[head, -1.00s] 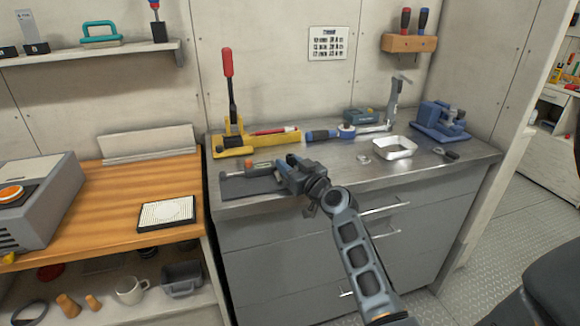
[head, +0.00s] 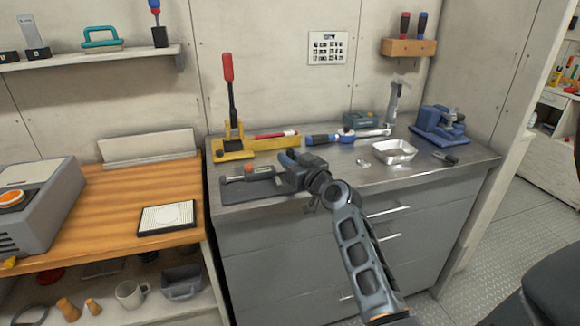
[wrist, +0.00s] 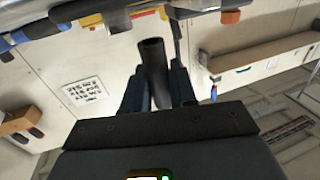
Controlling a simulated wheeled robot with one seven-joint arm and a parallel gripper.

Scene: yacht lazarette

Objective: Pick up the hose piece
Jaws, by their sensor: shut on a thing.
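The hose piece (wrist: 152,58) is a short dark tube. In the wrist view it stands between the two fingers of my gripper (wrist: 155,82), which is shut on it, and its far end sticks out past the fingertips. In the head view my gripper (head: 287,160) is over the left front part of the metal counter (head: 345,180). There I cannot make out the hose piece clearly against the dark gripper.
A dark plate with an orange-knobbed tool (head: 237,178) lies just left of my gripper. Behind stand a yellow-based lever press (head: 232,146), a blue-handled wrench (head: 322,140), a metal tray (head: 394,153) and a blue vise (head: 440,126). A wooden bench (head: 110,190) adjoins at left.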

